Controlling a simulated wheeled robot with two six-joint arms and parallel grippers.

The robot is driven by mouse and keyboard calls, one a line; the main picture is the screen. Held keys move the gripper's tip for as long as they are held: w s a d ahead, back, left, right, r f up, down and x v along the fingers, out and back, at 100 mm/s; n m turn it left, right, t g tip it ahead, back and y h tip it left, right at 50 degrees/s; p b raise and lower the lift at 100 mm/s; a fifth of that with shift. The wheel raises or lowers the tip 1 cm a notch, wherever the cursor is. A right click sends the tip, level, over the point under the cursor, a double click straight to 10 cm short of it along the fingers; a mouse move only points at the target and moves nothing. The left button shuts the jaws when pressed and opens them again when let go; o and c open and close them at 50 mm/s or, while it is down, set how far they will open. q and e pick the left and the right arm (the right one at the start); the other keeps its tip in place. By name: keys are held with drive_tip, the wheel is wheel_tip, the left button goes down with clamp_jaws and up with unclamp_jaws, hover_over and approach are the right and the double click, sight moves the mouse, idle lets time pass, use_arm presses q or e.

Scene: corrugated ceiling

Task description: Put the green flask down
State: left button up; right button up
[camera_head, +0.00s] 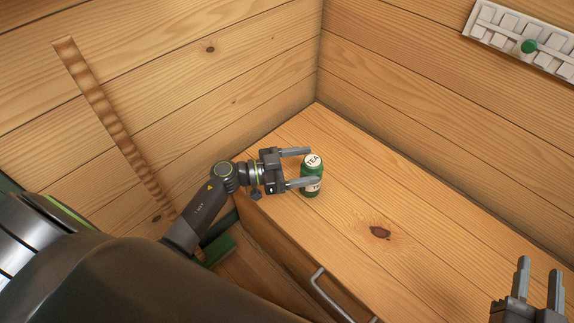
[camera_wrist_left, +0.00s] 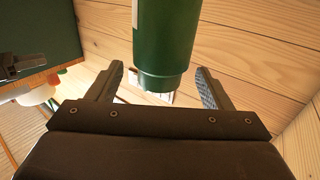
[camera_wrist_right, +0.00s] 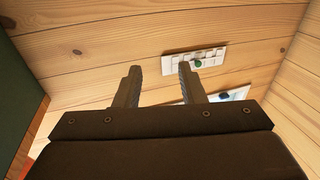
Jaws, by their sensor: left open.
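The green flask (camera_head: 312,166), a small canister with a white TEA label and a pale lid, appears to stand upright on the wooden cabinet top (camera_head: 400,200). My left gripper (camera_head: 313,166) is open at the flask, one finger crossing in front of it. In the left wrist view the flask (camera_wrist_left: 166,40) shows between the spread fingers (camera_wrist_left: 159,68), with a gap on each side. My right gripper (camera_head: 539,263) is open and empty at the lower right, away from the flask; its parted fingers show in the right wrist view (camera_wrist_right: 160,66).
Plank walls meet behind the cabinet top. A white panel with a green knob (camera_head: 529,46) is on the right wall. A metal drawer handle (camera_head: 330,296) is on the cabinet front. The cabinet top right of the flask is clear.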

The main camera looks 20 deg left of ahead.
use_arm(q)
drive_tip(key=s+a+r+n+t+y, duration=0.6)
drive_tip(key=a+r+n+t+y, duration=0.3)
drive_tip(key=a+t+y, duration=0.15)
drive_tip(key=s+f+n+g+y, duration=0.2)
drive_tip(key=s+g+y, duration=0.3)
drive_tip(key=s, duration=0.5)
drive_tip(key=shift+s+d+f+n+g+p, duration=0.25)
drive_tip(key=shift+n+g+p, duration=0.15)
drive_tip(key=shift+g, duration=0.55)
use_arm(e)
wheel_tip(320, 180, down, 7)
drive_tip(key=s+g, duration=0.1)
drive_tip(key=g, duration=0.3)
drive_tip(key=shift+s+a+y, duration=0.15)
drive_tip(key=shift+s+y, duration=0.15)
drive_tip(key=shift+s, duration=0.1)
drive_tip(key=shift+r, duration=0.15)
